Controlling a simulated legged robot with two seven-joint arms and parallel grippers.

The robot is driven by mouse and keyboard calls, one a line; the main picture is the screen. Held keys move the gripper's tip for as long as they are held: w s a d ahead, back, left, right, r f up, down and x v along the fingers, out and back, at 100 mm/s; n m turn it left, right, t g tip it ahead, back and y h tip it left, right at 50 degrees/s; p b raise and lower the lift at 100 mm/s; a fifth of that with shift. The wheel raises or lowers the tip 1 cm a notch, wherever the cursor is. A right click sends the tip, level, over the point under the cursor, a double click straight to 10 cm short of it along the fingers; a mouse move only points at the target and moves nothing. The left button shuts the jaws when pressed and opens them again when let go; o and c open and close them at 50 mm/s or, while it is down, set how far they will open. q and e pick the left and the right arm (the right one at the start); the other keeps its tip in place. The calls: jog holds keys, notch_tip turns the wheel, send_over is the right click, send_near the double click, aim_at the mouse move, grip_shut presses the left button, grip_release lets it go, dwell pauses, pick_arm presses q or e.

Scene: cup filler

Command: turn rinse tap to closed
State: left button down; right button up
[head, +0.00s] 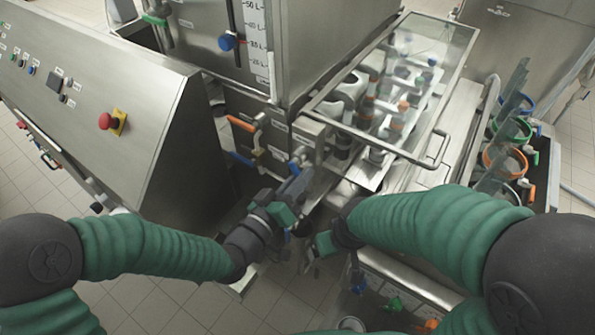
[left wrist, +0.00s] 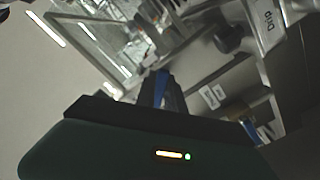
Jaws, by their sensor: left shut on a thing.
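My left gripper (head: 297,180) is at the front of the steel filler, by a small tap fitting (head: 300,155) under the corner of the glass-covered section. It is shut on a blue handle, whose blue part (left wrist: 161,86) shows between the fingers in the left wrist view. Most of this handle is hidden by the fingers in the head view. I cannot read a label that names it as the rinse tap. My right gripper (head: 314,250) is lower, beside the left one and apart from the taps; its fingertips are too small and dark to judge.
An orange lever (head: 242,124) and another blue lever (head: 242,159) sit left of my left gripper. A control panel (head: 95,90) with a red emergency button (head: 106,121) stands at left. A glass cover (head: 425,50) lies above right. A bin of coloured rings (head: 510,160) stands at right.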

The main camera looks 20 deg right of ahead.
pick_arm(q)
jog(key=n+p, duration=0.1)
jog(key=n, duration=0.1)
jog(key=r+n+p, duration=0.1)
jog(key=n+p, duration=0.1)
jog(key=n, duration=0.1)
jog(key=shift+s+d+r+n, duration=0.25)
jog(key=shift+s+r+n, duration=0.05)
jog(key=shift+r, duration=0.05)
jog(key=n+p, duration=0.1)
jog(key=n, duration=0.1)
jog(key=r+n+p, duration=0.1)
jog(key=n, duration=0.1)
jog(key=shift+s+n+p, duration=0.15)
jog(key=shift+n+p, duration=0.2)
jog(key=shift+n, duration=0.05)
jog(key=c, duration=1.6)
grip_release()
jog(key=shift+o, duration=0.8)
